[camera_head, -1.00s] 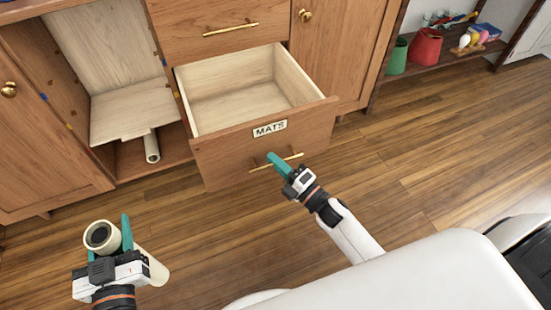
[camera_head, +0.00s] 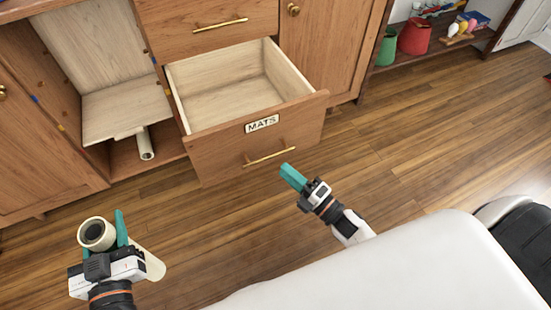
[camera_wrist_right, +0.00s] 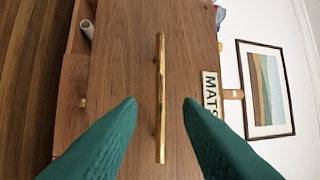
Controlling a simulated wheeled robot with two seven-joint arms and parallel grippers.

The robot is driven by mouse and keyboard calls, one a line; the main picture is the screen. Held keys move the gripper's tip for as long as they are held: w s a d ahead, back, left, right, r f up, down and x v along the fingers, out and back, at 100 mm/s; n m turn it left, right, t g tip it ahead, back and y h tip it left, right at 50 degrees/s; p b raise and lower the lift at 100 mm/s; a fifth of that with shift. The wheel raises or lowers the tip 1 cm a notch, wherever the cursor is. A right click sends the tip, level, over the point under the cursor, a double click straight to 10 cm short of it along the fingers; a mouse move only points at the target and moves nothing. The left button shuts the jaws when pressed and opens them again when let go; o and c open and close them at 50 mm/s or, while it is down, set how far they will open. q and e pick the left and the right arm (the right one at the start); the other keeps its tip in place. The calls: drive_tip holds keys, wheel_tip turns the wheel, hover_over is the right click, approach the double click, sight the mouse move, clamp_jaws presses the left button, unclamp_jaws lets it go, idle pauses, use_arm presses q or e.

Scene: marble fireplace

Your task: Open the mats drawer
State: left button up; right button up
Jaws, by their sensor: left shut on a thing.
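The wooden mats drawer (camera_head: 215,152) stands pulled out, with its label reading MATS (camera_head: 262,124) on the front. Its inside is visible and looks empty. Its brass bar handle (camera_head: 269,158) is free; the handle also shows in the right wrist view (camera_wrist_right: 161,95), ahead of and between the two teal fingers. My right gripper (camera_head: 293,177) is open and empty, a short way in front of the handle. My left gripper (camera_head: 104,238) is shut on a cream roll (camera_head: 149,263) at the lower left, away from the drawer.
Another closed drawer (camera_head: 205,33) sits above. An open compartment (camera_head: 110,112) at left has a tilted board and a second pale roll (camera_head: 145,146) below it. A low shelf at the upper right holds a red container (camera_head: 413,37) and a green one (camera_head: 386,48). The wooden floor (camera_head: 420,140) is clear.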

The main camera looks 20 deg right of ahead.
drive_tip(key=v, duration=0.5)
drive_tip(key=shift+p, duration=0.3)
drive_tip(key=shift+w+a, duration=0.1)
